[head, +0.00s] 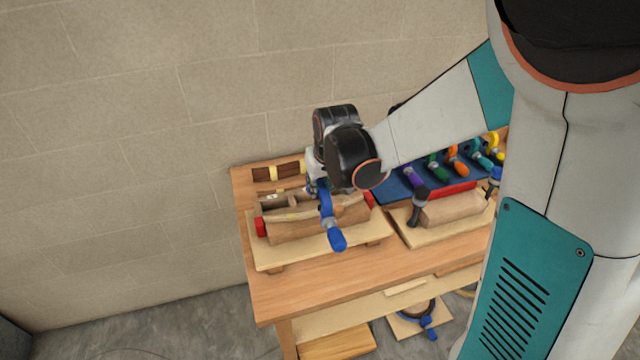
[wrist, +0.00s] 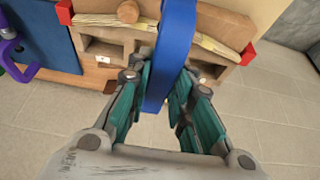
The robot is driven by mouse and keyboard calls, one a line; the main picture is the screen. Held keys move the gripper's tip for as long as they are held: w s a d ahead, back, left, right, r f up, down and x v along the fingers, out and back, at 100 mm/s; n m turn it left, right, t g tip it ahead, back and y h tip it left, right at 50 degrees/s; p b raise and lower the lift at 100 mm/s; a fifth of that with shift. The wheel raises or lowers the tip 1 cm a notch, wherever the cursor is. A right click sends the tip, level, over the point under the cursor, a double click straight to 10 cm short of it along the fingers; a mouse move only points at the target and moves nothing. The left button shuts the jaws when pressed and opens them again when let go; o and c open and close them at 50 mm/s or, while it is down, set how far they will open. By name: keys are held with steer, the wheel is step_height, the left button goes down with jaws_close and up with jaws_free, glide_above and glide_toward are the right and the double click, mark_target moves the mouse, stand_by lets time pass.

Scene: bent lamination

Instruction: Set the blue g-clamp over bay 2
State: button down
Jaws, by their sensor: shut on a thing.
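The blue g-clamp (head: 327,204) is at the bent lamination on the left of the workbench, its blue handle hanging down in front. My gripper (head: 318,184) is above and behind it, partly hidden by my wrist in the head view. In the wrist view the blue clamp (wrist: 172,60) stands between the teal fingers of my gripper (wrist: 165,95), which are shut on it. The bent lamination (head: 290,215) lies on a wooden form (head: 300,228) with red end pieces. I cannot tell which bay the clamp is over, or whether it touches the strips.
Dark wood blocks (head: 278,172) lie at the back left. Another blue clamp (head: 428,330) lies on a lower board. The front of the benchtop (head: 330,275) is clear.

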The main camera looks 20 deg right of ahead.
mark_target(325, 194)
steer(key=shift+f, duration=0.2)
steer(key=shift+f+b, duration=1.9)
steer(key=shift+f, duration=0.25)
steer(key=shift+f, duration=0.2)
steer(key=shift+f+b, duration=1.55)
steer(key=shift+f, duration=0.1)
steer(key=shift+s+f, duration=0.1)
steer(key=shift+f, duration=0.1)
steer(key=c, duration=1.3)
jaws_free()
steer(key=shift+c, duration=0.2)
steer(key=v, duration=1.2)
steer(key=shift+s, duration=0.1)
